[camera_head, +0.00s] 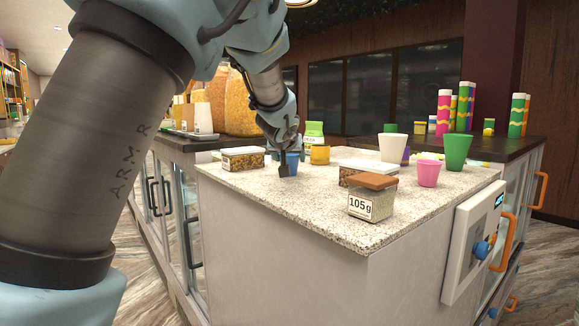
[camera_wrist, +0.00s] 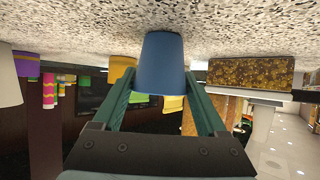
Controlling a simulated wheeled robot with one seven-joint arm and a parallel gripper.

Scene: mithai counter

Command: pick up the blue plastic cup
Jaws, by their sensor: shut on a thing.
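The blue plastic cup (camera_head: 292,163) stands on the speckled stone counter, near its left side in the head view. In the wrist view the blue cup (camera_wrist: 161,64) sits between the two green fingers, and the picture is upside down with the counter at the top. My gripper (camera_head: 287,168) reaches down to the cup from above and behind. In the wrist view my gripper (camera_wrist: 160,95) is shut on the cup, one finger on each side. The cup's base appears at or very near the counter; I cannot tell whether it touches.
A clear box with a brown lid (camera_head: 371,197) labelled 105g stands at the front. A pink cup (camera_head: 428,173), a white cup (camera_head: 393,149), a green cup (camera_head: 456,151) and a yellow cup (camera_head: 320,154) stand rightward. A snack box (camera_head: 243,159) is close left. The front-left counter is clear.

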